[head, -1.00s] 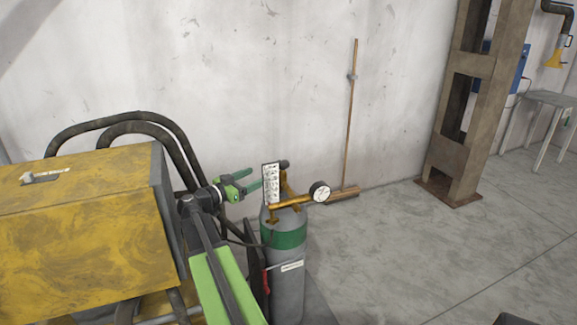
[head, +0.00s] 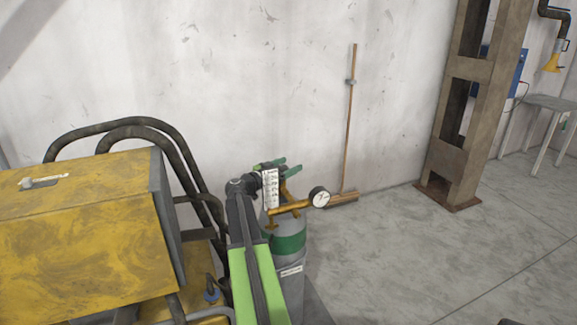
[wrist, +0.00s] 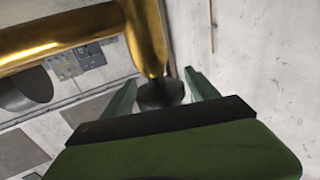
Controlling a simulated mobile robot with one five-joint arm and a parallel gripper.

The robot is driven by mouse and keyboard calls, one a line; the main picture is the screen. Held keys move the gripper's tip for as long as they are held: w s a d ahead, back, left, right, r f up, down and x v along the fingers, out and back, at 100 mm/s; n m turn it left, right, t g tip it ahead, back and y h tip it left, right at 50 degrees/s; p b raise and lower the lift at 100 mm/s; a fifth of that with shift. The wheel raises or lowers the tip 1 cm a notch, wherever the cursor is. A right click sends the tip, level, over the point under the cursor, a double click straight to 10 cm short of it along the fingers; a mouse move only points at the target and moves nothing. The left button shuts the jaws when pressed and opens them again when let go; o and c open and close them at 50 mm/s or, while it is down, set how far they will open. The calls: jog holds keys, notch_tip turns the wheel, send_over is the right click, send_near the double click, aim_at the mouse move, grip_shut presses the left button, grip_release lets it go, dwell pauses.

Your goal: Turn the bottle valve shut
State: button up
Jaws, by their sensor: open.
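The gas bottle (head: 290,244) is grey with a green band and stands upright beside the yellow machine. Brass fittings (head: 290,207) with a round gauge (head: 319,197) and a white scale plate (head: 270,188) sit on its top. In the wrist view the dark valve knob (wrist: 160,94) is at the end of a brass body (wrist: 146,35). My gripper (head: 289,167) is at the top of the bottle, partly hidden behind the plate. It is open, and in the wrist view its green fingers (wrist: 161,93) are on either side of the knob. I cannot tell whether they touch it.
The yellow machine (head: 80,230) with thick black hoses (head: 150,125) stands close on the left. A broom (head: 350,130) leans on the wall behind the bottle. A rusty steel column (head: 465,125) stands at the right. The floor right of the bottle is clear.

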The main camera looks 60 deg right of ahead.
jog(key=c, duration=1.3)
jog(key=shift+d, duration=0.3)
jog(key=shift+c, duration=0.3)
jog(key=m+g+y, duration=0.1)
jog(key=g, duration=0.1)
jog(key=m+g+y, duration=0.1)
jog(key=m+g, duration=0.1)
jog(key=m+g+y, duration=0.1)
jog(key=m+g, duration=0.1)
jog(key=g, duration=0.1)
jog(key=shift+s+a+f, duration=0.1)
jog(key=shift+s+a, duration=0.25)
jog(key=shift+a, duration=0.05)
jog(key=shift+s+a+m+g+y, duration=0.25)
jog(key=shift+m+g+y, duration=0.65)
jog(key=shift+y, duration=0.35)
jog(key=shift+s+a+m+g+y, duration=0.25)
jog(key=shift+m+g+y, duration=0.7)
jog(key=shift+y, duration=0.35)
jog(key=shift+s+a+m+g+y, duration=0.15)
jog(key=shift+a+m+g+y, duration=0.1)
jog(key=shift+m+g+y, duration=0.7)
jog(key=shift+y, duration=0.5)
